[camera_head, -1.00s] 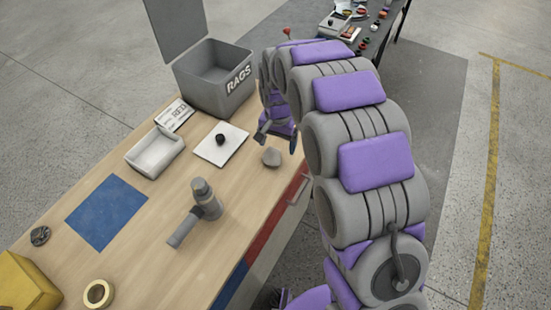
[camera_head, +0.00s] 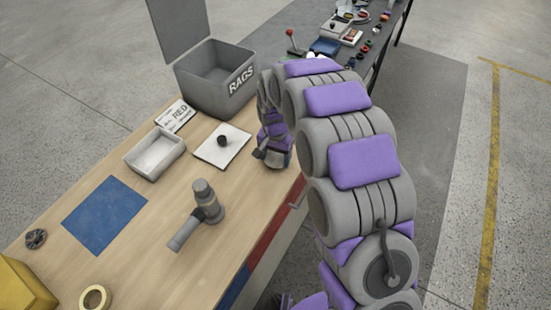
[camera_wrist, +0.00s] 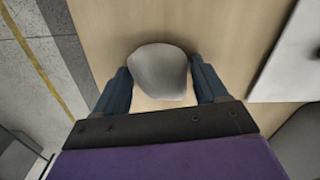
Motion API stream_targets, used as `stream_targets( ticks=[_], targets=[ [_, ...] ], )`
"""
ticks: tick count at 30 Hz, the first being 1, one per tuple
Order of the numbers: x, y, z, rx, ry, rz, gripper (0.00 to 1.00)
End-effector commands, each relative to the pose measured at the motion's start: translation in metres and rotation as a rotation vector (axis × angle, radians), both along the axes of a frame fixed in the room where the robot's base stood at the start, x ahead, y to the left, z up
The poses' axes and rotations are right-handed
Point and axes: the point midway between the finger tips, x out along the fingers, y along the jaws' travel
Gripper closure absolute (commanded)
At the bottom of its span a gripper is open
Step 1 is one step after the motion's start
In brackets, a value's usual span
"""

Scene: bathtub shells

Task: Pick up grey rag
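The grey rag (camera_wrist: 161,72) is a small crumpled lump on the wooden table. In the wrist view it lies between and slightly beyond the two blue fingers of my gripper (camera_wrist: 161,85). The fingers are apart, with a gap visible on each side near the rag. In the head view my gripper (camera_head: 274,158) is low over the table's right edge and hides most or all of the rag.
A grey bin marked RAGS (camera_head: 215,88) stands open at the back. A white sheet (camera_head: 211,152) with a dark knob, a white tray (camera_head: 146,162) and a grey tool (camera_head: 200,215) are on the table (camera_head: 150,250). A blue mat (camera_head: 104,214) lies left.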

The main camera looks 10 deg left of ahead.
Motion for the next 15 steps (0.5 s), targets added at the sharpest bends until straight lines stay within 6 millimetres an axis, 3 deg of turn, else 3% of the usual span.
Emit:
stream_targets(
  ticks=[11,15],
  targets=[
    [0.0001,-0.0037,0.0013,0.005,0.000,-0.001,0.64],
    [0.0001,-0.0026,0.0011,0.003,0.000,-0.001,0.66]
  ],
)
